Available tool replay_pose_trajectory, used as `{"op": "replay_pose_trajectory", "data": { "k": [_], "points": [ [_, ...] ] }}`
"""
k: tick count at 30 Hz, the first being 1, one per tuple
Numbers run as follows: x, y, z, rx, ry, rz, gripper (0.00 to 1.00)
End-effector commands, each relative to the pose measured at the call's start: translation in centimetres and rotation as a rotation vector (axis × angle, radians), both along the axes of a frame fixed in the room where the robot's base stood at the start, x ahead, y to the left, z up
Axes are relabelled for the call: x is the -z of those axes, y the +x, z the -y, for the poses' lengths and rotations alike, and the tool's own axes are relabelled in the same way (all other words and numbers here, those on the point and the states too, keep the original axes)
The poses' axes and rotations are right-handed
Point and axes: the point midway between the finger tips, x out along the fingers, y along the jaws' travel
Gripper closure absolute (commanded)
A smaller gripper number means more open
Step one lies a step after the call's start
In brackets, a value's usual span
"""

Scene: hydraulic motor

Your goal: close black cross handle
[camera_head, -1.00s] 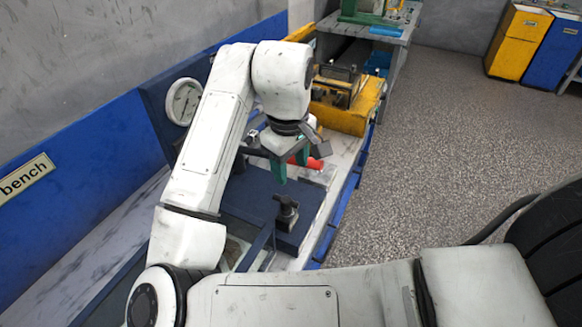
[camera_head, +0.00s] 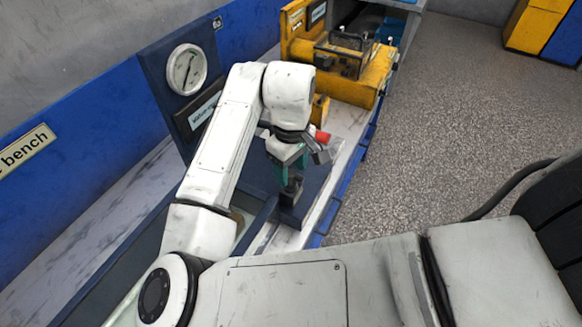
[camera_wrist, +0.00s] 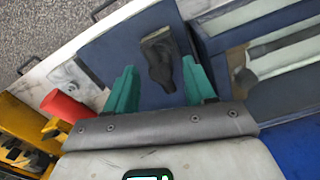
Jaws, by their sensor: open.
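The black cross handle (camera_head: 291,190) stands on a dark blue plate on the bench. In the wrist view the dark handle (camera_wrist: 159,58) shows on the blue plate, between my two green fingers in the picture. My gripper (camera_head: 289,174) is open, pointing down, just above or around the handle in the head view. In the wrist view my gripper (camera_wrist: 157,66) has its fingers apart, one on each side of the handle. I cannot tell whether they touch it. The fingers partly hide the handle's upper part in the head view.
A red cylinder (camera_wrist: 68,107) lies close beside my gripper. A pressure gauge (camera_head: 187,69) is on the blue panel at left. A yellow unit (camera_head: 350,78) stands farther back. A blue-framed trough (camera_wrist: 265,65) adjoins the plate. The floor at right is open.

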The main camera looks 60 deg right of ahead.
Motion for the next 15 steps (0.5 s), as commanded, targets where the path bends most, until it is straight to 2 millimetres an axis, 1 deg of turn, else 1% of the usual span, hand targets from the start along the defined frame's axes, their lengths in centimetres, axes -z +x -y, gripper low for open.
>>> {"op": "replay_pose_trajectory", "data": {
  "k": [3, 11, 15],
  "points": [
    [0.48, 0.04, -0.02, -0.001, 0.0, 0.001, 0.46],
    [0.56, 0.02, 0.0, -0.001, 0.0, 0.001, 0.46],
    [0.54, 0.01, 0.0, -0.001, -0.001, 0.001, 0.59]
  ]
}}
